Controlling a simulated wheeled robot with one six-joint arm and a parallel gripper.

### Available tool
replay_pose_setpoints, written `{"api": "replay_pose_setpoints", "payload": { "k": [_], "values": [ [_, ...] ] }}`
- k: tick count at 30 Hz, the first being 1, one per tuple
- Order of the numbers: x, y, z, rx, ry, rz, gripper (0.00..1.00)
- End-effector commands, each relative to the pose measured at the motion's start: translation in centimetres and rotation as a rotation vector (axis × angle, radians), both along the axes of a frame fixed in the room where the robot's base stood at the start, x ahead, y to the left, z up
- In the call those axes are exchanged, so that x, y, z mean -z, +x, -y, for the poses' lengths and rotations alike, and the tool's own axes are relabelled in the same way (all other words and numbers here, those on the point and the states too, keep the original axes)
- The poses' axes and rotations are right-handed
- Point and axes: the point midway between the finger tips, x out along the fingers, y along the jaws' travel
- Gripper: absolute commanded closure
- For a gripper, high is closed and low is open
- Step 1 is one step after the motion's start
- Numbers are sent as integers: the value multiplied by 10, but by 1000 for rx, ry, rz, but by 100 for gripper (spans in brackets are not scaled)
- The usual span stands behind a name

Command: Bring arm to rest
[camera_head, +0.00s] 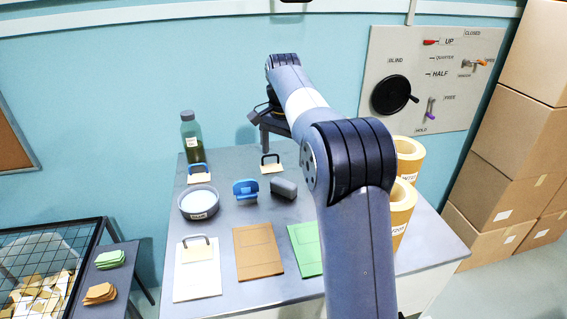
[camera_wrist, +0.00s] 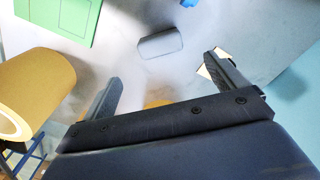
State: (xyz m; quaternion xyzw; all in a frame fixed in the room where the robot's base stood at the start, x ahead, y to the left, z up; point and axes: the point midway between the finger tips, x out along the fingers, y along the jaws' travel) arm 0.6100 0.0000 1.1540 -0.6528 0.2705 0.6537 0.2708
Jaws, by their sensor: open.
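My arm reaches out over the grey table (camera_head: 225,235) in the head view, raised and bent at the elbow. My gripper (camera_head: 258,119) hangs at the far end of the arm, above the back part of the table. In the wrist view my gripper (camera_wrist: 165,72) has its two fingers wide apart with nothing between them. A grey block (camera_wrist: 160,43) lies on the table beyond the fingertips, apart from them; it also shows in the head view (camera_head: 284,188).
Kraft rolls (camera_head: 402,205) stand right of my arm. A green bottle (camera_head: 191,138), a round bowl (camera_head: 199,203), a blue-handled tool (camera_head: 245,190) and flat sheets (camera_head: 258,252) occupy the table. A wall panel (camera_head: 455,75) with levers is behind; boxes (camera_head: 515,150) are stacked right.

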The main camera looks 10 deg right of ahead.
Motion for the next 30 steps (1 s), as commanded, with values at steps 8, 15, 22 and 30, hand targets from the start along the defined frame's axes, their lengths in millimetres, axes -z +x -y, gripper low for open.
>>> {"api": "replay_pose_setpoints", "payload": {
  "k": [8, 15, 22, 30],
  "values": [
    [-5, 0, 0, 0, 0, 0, 8],
    [0, 0, 0, 0, 0, -1, 8],
    [33, -1, 0, 0, 0, -4, 8],
    [87, -1, 0, 0, 0, -6, 8]
  ]
}}
